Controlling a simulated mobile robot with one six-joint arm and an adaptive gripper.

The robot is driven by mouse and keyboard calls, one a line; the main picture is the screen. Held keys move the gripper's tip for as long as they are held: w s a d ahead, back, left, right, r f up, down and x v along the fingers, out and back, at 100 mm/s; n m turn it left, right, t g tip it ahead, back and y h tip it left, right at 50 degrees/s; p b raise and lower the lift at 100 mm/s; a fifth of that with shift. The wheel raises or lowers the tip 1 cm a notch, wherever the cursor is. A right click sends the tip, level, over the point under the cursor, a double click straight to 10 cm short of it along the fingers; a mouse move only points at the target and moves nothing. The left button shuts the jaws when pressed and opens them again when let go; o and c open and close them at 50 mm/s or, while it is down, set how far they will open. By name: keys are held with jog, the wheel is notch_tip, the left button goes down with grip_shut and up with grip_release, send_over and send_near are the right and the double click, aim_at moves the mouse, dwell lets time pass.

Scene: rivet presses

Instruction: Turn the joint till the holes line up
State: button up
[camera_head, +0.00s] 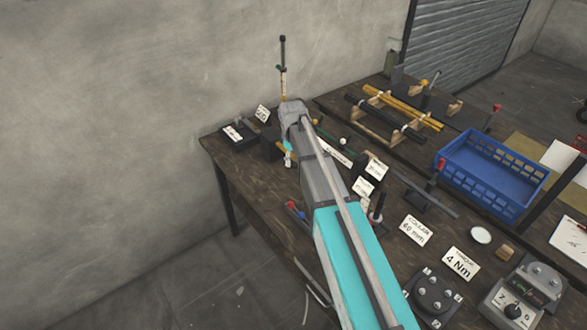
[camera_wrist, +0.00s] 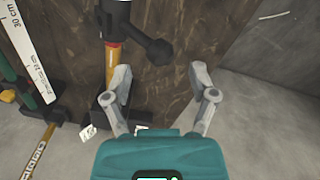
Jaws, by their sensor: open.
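My gripper (camera_wrist: 160,72) is open and empty in the wrist view, its two grey fingers spread over the dark wooden table. A black block (camera_wrist: 118,108) sits at the tube's near end, partly behind the left finger. No holes can be made out. In the head view my arm hides much of this spot; a thin upright rod (camera_head: 283,65) shows beyond it.
A white 30 cm ruler (camera_wrist: 32,40) and a green rod (camera_wrist: 20,88) lie to the left in the wrist view. In the head view, a blue crate (camera_head: 490,172), racked tubes (camera_head: 400,110), cards (camera_head: 462,263) and dial boxes (camera_head: 513,310) crowd the table's right. A wall stands behind.

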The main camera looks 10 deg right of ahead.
aim_at(294, 163)
jog(key=shift+f+b, duration=1.3)
jog(key=shift+f, duration=0.25)
grip_shut()
